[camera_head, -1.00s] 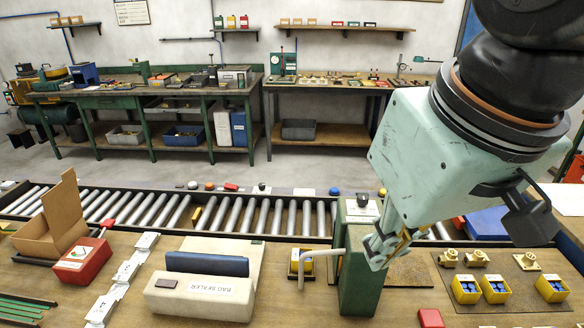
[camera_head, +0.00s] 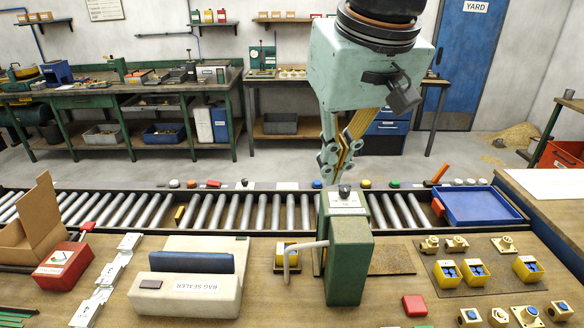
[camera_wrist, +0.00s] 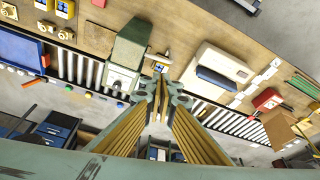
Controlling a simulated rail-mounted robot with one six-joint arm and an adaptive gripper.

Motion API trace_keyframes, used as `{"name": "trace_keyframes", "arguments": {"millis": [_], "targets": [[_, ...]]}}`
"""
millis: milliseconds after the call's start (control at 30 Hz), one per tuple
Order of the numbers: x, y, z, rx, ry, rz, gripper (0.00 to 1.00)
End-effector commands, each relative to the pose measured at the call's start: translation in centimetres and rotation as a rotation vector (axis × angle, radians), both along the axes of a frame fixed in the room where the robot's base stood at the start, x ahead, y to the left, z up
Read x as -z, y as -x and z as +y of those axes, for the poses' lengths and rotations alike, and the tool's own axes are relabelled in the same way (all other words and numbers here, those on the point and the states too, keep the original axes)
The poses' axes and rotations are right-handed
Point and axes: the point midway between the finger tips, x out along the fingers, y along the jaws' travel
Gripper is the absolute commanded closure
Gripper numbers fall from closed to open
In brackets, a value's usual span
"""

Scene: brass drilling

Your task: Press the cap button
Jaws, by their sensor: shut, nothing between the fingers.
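A green machine (camera_head: 347,262) stands on the front bench. A white labelled plate on its top carries a small dark knob (camera_head: 345,190). The label is too small to read, and I cannot tell whether this is the cap button. The machine also shows in the wrist view (camera_wrist: 130,42), left of my fingers. My gripper (camera_head: 335,168) is shut and empty. It points down above and slightly behind the machine's top, apparently clear of the knob. In the wrist view my fingers (camera_wrist: 160,78) meet near the centre.
Several coloured buttons, including a blue one (camera_head: 317,184) and a green one (camera_head: 394,183), line the far conveyor rail. A bag sealer (camera_head: 190,290) stands left of the machine. A pale bent handle (camera_head: 291,255) reaches over a yellow block. A blue tray (camera_head: 482,205) lies right.

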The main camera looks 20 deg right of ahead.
Motion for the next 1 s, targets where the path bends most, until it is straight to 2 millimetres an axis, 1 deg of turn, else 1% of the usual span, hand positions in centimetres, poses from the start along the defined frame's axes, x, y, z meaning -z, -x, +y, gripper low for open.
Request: {"name": "trace_keyframes", "arguments": {"millis": [33,500,1000], "targets": [[-0.1,-0.9,-0.2,0.003,0.0,0.001,1.0],[-0.5,-7.9,-1.7,0.034,0.0,0.007,1.0],[0.1,-15.5,-3.8,0.066,-0.001,0.012,1.0]]}}
